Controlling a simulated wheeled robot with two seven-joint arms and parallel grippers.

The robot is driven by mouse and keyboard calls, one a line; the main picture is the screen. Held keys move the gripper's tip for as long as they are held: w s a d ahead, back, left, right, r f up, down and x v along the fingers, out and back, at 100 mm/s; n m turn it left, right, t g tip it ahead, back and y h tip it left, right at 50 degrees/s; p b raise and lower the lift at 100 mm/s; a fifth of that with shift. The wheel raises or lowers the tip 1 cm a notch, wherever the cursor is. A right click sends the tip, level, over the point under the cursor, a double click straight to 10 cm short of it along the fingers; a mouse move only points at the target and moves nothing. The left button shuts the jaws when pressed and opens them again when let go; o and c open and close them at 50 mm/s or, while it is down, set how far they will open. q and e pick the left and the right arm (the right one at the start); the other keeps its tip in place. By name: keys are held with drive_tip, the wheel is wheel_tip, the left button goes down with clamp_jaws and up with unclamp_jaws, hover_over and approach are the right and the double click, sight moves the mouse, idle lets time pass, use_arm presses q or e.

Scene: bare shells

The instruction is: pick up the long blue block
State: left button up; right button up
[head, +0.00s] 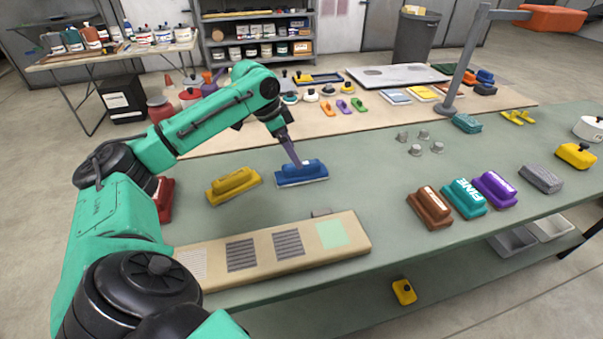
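The long blue block (302,174) lies on the green table top, with a raised handle-like top and a pale lower edge. My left arm reaches in from the left and its gripper (297,165) points down at the top of the block. The fingertips overlap the block's raised part in the head view. The fingers show as one narrow taper, so I cannot tell whether they are open or shut on it. The block appears to rest on the table. My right gripper is not in view.
A yellow block (233,186) lies just left of the blue one. A beige board (262,250) with patterned patches lies in front. Brown (430,207), teal (464,198) and purple (495,189) blocks stand to the right. Small grey pieces (416,150) lie behind. Table between is clear.

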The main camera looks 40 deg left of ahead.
use_arm(q)
drive_tip(key=p+x, duration=0.1)
drive_tip(key=x, duration=0.5)
drive_tip(key=shift+w+f, duration=0.2)
drive_tip(key=shift+w, duration=0.05)
drive_tip(key=shift+w+f, duration=0.1)
drive_tip(key=shift+f, duration=0.15)
drive_tip(key=shift+r, duration=0.1)
clamp_jaws()
wheel_tip(320, 180, up, 20)
drive_tip(key=p, duration=0.1)
